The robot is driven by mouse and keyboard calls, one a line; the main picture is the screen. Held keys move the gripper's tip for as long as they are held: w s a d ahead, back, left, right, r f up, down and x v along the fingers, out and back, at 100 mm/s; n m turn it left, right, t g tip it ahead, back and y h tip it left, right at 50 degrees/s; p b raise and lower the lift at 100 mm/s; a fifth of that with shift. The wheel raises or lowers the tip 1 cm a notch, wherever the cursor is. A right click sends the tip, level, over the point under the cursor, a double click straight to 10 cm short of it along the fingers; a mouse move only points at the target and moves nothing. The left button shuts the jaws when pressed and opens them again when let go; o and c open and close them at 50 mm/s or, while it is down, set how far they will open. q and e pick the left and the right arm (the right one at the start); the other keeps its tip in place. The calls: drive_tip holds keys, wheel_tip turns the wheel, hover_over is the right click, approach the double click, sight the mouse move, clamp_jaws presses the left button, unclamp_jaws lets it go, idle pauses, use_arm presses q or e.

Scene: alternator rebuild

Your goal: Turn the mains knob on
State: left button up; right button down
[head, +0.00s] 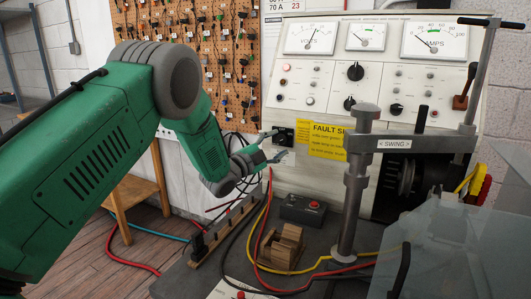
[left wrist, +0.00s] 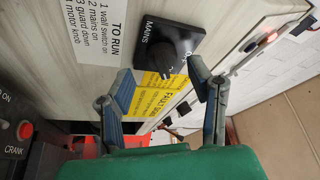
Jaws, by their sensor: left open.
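The mains knob (left wrist: 160,52) is black and sits on a black square plate lettered MAINS on the pale panel, in the left wrist view. I cannot clearly tell which mark it points to. In the head view its dark plate (head: 284,133) shows on the lower left of the test bench front, partly hidden by my gripper. My left gripper (head: 274,146) is just in front of it. In the left wrist view the gripper's two fingers (left wrist: 158,74) are apart, one on each side of the knob's lower part, with nothing between them. My right gripper is out of view.
A yellow fault sheet (head: 328,141) is beside the knob. The steel swing arm (head: 400,143) and its post stand to the right. A clear guard (head: 460,255) fills the lower right.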

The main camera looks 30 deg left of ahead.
use_arm(q)
drive_tip(key=v, duration=1)
drive_tip(key=shift+s, duration=0.4)
drive_tip(key=shift+a, duration=0.1)
